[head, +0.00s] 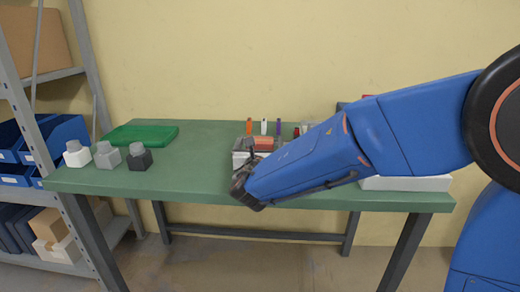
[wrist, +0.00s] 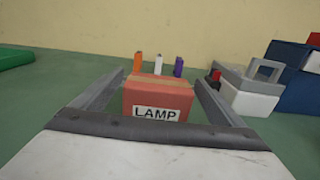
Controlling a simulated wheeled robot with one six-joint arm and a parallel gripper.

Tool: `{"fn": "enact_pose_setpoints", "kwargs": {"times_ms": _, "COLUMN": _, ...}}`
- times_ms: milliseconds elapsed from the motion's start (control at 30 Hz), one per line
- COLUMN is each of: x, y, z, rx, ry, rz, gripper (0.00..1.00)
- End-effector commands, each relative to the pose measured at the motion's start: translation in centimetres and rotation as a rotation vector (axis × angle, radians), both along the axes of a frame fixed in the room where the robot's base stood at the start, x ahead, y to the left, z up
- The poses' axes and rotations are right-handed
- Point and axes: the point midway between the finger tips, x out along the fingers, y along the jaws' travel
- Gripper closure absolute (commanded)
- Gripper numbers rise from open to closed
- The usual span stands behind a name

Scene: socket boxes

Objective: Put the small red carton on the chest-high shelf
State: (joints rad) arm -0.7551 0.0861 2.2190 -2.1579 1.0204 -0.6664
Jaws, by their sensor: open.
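The small red carton (wrist: 157,98), with a white LAMP label and a tan tape strip on top, stands upright on the green table (head: 200,188). In the head view the carton (head: 264,143) shows just beyond my wrist. My gripper (wrist: 158,78) is open, with one grey finger on each side of the carton; whether they touch it I cannot tell. A grey metal rack stands at the left with an upper shelf (head: 60,74) and lower levels; which one is chest-high I cannot tell for certain.
Orange, white and purple upright pieces (wrist: 158,63) stand behind the carton. A white-and-grey box (wrist: 250,92) and blue boxes (wrist: 295,82) are close on the right. A cardboard box (head: 35,42) occupies the upper shelf.

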Motion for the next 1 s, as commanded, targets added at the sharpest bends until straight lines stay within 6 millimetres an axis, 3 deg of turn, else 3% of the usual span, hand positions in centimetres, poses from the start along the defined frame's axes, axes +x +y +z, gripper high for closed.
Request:
{"fn": "enact_pose_setpoints", "kwargs": {"times_ms": 300, "x": 4.1, "y": 0.0, "z": 0.1, "rx": 0.0, "ry": 0.0, "rz": -0.001, "gripper": 0.08}}
{"fn": "enact_pose_setpoints", "kwargs": {"times_ms": 567, "x": 4.4, "y": 0.0, "z": 0.2, "rx": 0.0, "ry": 0.0, "rz": 0.0, "gripper": 0.08}}
{"fn": "enact_pose_setpoints", "kwargs": {"times_ms": 767, "x": 4.4, "y": 0.0, "z": 0.2, "rx": 0.0, "ry": 0.0, "rz": 0.0, "gripper": 0.55}}
{"fn": "enact_pose_setpoints", "kwargs": {"times_ms": 1000, "x": 4.4, "y": 0.0, "z": 0.2, "rx": 0.0, "ry": 0.0, "rz": 0.0, "gripper": 0.58}}
